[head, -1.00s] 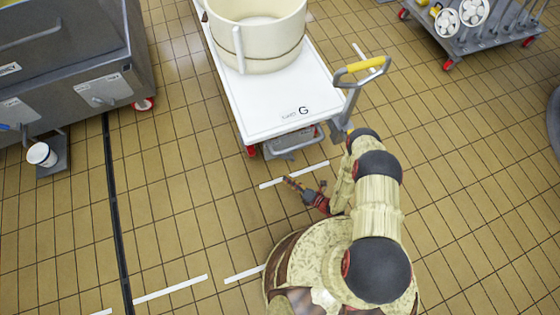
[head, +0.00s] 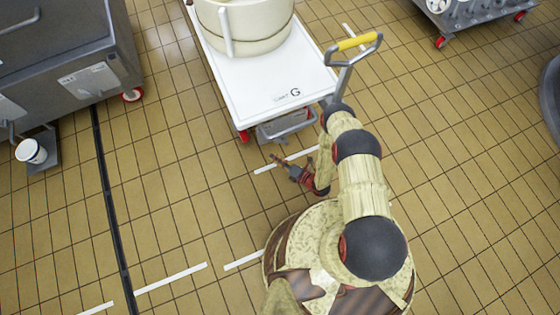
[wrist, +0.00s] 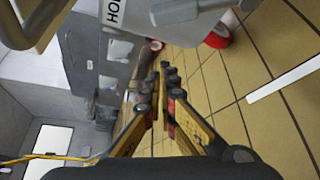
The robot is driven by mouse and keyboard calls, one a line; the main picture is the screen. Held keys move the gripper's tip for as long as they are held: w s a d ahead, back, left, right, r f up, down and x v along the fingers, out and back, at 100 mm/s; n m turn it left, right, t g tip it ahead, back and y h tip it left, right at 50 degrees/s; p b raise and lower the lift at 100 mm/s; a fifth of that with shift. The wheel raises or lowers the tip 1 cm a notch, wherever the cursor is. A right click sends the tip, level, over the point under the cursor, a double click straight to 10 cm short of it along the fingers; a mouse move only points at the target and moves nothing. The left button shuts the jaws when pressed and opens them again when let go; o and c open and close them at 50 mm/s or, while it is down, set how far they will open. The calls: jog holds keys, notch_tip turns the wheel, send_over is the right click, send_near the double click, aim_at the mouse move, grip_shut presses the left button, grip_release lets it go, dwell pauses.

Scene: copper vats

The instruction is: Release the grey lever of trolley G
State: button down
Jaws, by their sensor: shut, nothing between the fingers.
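Trolley G (head: 262,88) is a white flat cart with a "G" label on its front end, in the upper middle of the head view. A grey bar-like lever (head: 288,128) sits low under that front end. My gripper (head: 275,158) is in front of and below it in the picture, apart from the bar and pointing left. In the wrist view my gripper (wrist: 158,85) has its fingers together with nothing between them. A grey tubular bar (wrist: 40,28) crosses the upper left there, beside a partly cut-off "HOL" label; I cannot tell if it is the lever.
A cream tub (head: 250,25) stands on the trolley. A grey pull handle with a yellow grip (head: 355,42) rises at its front right, close to my arm. A grey machine (head: 70,70) is at left, another cart (head: 480,15) at upper right. The tiled floor between is open.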

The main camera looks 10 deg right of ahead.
aim_at(280, 141)
jog(key=shift+w+r+b, duration=0.15)
jog(key=shift+w+b, duration=0.5)
jog(key=shift+w, duration=0.6)
jog(key=shift+w+r+b, duration=0.15)
jog(key=shift+w+b, duration=0.45)
jog(key=shift+w, duration=0.65)
jog(key=shift+r, duration=0.1)
